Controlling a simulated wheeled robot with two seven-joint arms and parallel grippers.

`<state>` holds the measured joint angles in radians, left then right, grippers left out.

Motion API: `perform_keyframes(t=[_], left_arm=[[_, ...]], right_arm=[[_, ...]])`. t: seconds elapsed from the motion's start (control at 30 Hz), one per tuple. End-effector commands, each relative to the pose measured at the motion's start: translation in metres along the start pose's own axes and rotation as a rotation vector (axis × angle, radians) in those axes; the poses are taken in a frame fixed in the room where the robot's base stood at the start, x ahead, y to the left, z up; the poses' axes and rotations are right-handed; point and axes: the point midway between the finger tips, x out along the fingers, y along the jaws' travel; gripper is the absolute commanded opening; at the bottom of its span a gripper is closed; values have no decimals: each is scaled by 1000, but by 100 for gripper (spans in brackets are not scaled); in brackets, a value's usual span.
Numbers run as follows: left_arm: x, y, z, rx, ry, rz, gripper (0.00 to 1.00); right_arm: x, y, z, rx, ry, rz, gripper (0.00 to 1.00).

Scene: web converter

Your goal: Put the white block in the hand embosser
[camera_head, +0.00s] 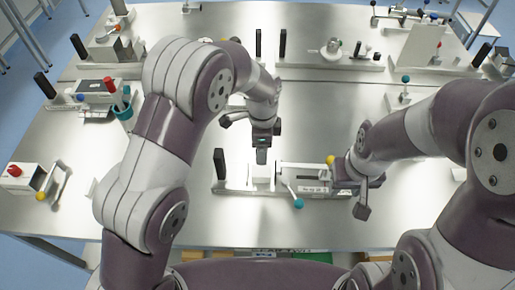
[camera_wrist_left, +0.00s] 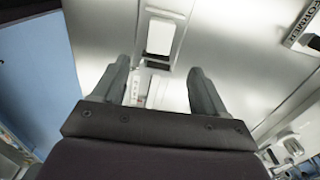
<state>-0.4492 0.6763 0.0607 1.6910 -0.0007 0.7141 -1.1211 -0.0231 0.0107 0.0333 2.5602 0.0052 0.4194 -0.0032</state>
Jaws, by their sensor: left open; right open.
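A white block (camera_wrist_left: 160,37) sits in a pale holder in the left wrist view, ahead of my open left gripper (camera_wrist_left: 157,85); nothing is between the fingers. In the head view my left gripper (camera_head: 262,152) points down just above the white block (camera_head: 262,173), which is partly hidden by it. The holder belongs to a bench device (camera_head: 310,189) with a teal-knobbed lever; its label, partly readable in the left wrist view, ends in "FORMER" (camera_wrist_left: 305,20). My right gripper (camera_head: 352,190) is open by the device's right end. I cannot tell which device is the hand embosser.
A boxed device with a red button (camera_head: 16,178) stands at the left. Another with a red knob and a teal cup (camera_head: 123,111) stands at the back left. Several devices line the back. Bare steel table (camera_head: 200,215) lies in front.

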Motion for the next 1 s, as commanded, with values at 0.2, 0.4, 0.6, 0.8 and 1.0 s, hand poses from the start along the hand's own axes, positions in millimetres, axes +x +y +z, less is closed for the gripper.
perform_keyframes(t=[0.2,0.4,0.6,0.8,1.0], left_arm=[[-9,2,8,-44,2,-4,73],[-56,69,123,-862,45,-58,73],[-66,149,181,-1496,94,-90,73],[-66,157,184,-1553,97,-90,73],[-66,156,183,-1550,96,-90,73]], right_arm=[[0,0,0,0,0,0,43],[0,0,0,0,0,0,43],[0,0,0,0,0,0,43],[1,0,0,0,0,0,43],[0,0,0,0,0,0,43]])
